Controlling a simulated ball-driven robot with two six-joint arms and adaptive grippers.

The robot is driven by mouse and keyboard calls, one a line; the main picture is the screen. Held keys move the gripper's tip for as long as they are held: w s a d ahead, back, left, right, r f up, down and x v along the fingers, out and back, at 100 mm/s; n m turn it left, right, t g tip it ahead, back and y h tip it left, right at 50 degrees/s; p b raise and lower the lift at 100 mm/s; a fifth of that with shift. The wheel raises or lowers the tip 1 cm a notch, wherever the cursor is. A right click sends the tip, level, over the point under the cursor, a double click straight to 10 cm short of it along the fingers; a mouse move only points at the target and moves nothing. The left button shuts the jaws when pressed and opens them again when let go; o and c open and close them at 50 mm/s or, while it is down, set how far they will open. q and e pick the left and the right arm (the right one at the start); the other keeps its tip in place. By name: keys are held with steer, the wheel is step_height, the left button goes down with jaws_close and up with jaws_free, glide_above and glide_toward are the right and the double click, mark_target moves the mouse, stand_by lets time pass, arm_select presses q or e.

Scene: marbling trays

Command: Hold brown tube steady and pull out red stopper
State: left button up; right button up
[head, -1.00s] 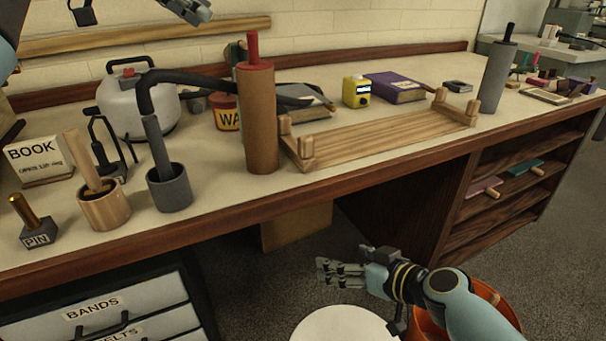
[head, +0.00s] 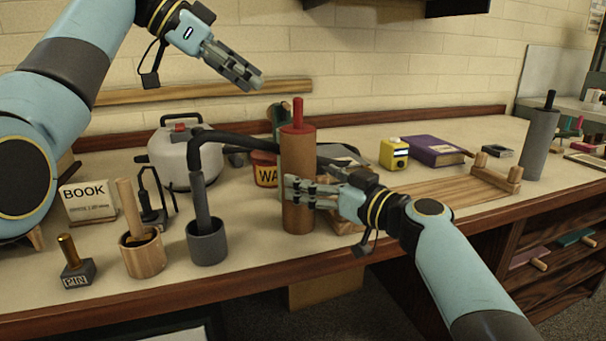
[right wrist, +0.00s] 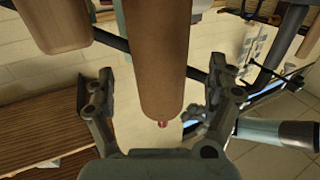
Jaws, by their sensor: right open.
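The brown tube (head: 298,155) stands upright on the bench, with the red stopper (head: 298,112) in its top end. My right gripper (head: 297,190) is open at the tube's lower half, in front of it in the head view. In the right wrist view the tube (right wrist: 158,55) lies between the spread fingers, apart from both. A small red tip, the stopper (right wrist: 162,124), shows at its end there. My left gripper (head: 248,80) hangs above and left of the tube, apart from it; its finger gap is unclear.
A grey cup (head: 207,248) with a grey rod and a wooden cup (head: 142,262) stand left of the tube. A black curved hose (head: 235,138) passes behind it. A wooden rack (head: 455,190) lies to its right. A grey tube (head: 540,148) stands further right.

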mark_target(308, 176)
steer(key=x, duration=0.5)
steer(key=shift+w, duration=0.1)
steer(key=c, duration=1.4)
stand_by(0.4)
